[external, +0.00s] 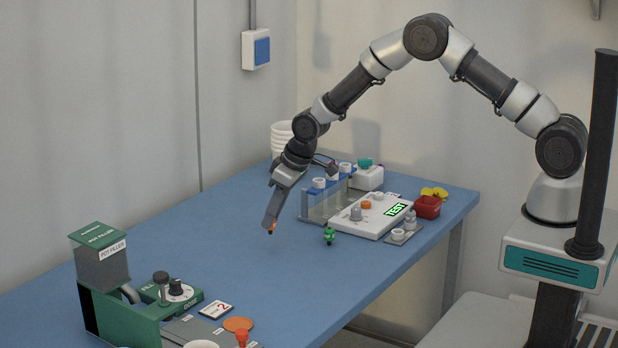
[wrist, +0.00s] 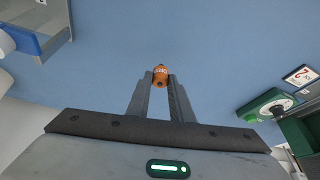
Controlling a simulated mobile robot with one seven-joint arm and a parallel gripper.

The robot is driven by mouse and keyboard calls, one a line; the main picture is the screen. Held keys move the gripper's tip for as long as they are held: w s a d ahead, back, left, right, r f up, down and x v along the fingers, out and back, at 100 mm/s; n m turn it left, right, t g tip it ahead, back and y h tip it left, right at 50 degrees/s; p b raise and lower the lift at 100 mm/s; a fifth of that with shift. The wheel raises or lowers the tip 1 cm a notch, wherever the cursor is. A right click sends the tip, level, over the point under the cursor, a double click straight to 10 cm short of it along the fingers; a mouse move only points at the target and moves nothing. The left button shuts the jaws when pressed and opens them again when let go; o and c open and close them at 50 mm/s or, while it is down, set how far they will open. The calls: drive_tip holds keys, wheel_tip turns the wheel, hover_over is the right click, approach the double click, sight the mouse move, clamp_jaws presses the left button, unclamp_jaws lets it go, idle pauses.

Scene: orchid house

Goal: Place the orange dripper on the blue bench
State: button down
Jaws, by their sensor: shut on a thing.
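The orange dripper (wrist: 161,75) is between the fingertips of my gripper (wrist: 160,82) in the wrist view, with dark lettering on it. The blue bench (external: 215,240) lies beneath. The dripper is at or just above the bench top; I cannot tell whether it touches.
A green dripper-like piece (external: 329,236) stands to the right, before a tube rack (external: 318,207) and a white tester (external: 372,216). A green pot filler (external: 100,262) and a numbered card (external: 216,310) are at front left. The bench around my gripper is clear.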

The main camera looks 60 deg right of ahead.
sight(273, 228)
drive_tip(key=shift+f, duration=1.65)
drive_tip(key=shift+f, duration=0.2)
drive_tip(key=c, duration=1.6)
unclamp_jaws()
drive_tip(key=shift+r, duration=0.1)
